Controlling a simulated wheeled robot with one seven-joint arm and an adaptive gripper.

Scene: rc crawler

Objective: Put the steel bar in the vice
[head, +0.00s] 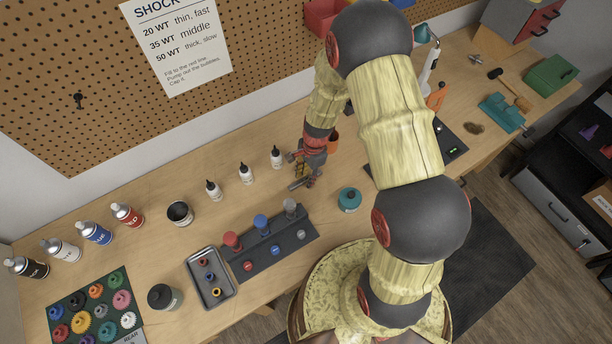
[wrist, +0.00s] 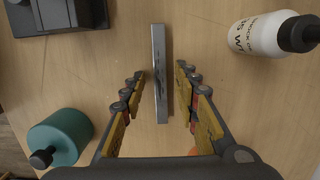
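The steel bar (wrist: 160,75) is a narrow grey bar lying on the wooden bench in the middle of the wrist view. My gripper (wrist: 161,71) is open, with one finger on each side of the bar and a visible gap on both sides. How far the fingertips are above the bench is hard to tell. In the head view my gripper (head: 305,172) is low over the bench, and I cannot make out the bar clearly there. A teal object that looks like the vice (head: 502,112) stands far right on the bench.
A white bottle (wrist: 268,35) stands right of the fingers and a teal jar (wrist: 62,138) left. A dark stand (head: 270,245) with shock parts is in front. A mallet (head: 512,90) and a green box (head: 551,75) are near the teal vice.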

